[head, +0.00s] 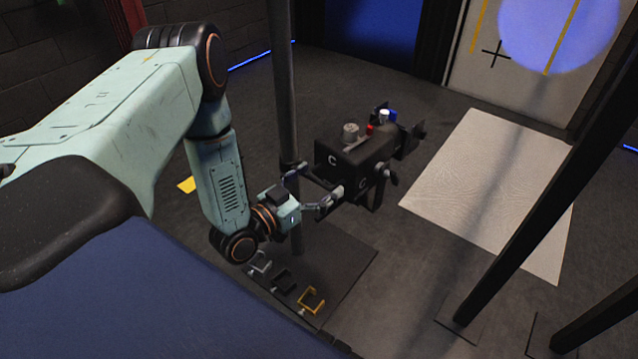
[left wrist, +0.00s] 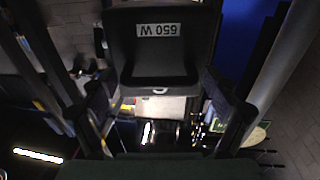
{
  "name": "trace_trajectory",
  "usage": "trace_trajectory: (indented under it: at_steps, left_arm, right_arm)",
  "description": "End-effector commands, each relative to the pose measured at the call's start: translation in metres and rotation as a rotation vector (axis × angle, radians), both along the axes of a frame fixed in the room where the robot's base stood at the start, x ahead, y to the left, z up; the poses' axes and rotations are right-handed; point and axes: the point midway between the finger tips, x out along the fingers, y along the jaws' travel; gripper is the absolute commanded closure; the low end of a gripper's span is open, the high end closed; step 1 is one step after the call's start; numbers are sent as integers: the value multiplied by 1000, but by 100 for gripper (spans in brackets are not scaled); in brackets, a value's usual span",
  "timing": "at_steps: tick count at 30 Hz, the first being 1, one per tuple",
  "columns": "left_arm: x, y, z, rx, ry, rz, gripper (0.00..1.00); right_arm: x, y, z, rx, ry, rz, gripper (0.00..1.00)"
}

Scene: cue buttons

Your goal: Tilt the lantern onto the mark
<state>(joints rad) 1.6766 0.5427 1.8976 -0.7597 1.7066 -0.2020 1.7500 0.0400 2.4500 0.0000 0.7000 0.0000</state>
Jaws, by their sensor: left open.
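The lantern (head: 352,165) is a black box-shaped lamp with a side knob, mounted by the upright pole (head: 285,90). Its back faces my left gripper (head: 316,188), which is open behind it. In the left wrist view, the lantern's black back (left wrist: 160,55) with an upside-down "650 W" label lies between the two fingers. I cannot tell whether the fingers touch it. The mark is a black cross (head: 494,54) on the pale upright panel (head: 462,72). A round bluish patch of light (head: 558,30) falls on the panel to the right of the cross. My right gripper is not in view.
Small objects, including a grey one (head: 350,131) and a blue-and-white one (head: 386,116), show at the lantern's top. A pale mat (head: 490,190) and dark posts (head: 545,195) are at right.

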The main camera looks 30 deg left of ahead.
Motion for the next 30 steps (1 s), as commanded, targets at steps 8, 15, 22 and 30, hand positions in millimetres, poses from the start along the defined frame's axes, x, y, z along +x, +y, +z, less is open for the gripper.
trace_trajectory:
  at_steps: [8,15,22,30]
  left_arm:
    - [1,-1,0,0,1,-2,17]
    - [1,-1,0,0,1,-2,37]
    - [1,-1,0,0,1,-2,57]
    - [1,-1,0,0,1,-2,78]
  right_arm:
    - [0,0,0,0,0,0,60]
    - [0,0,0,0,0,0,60]
    - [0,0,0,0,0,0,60]
    - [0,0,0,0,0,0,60]
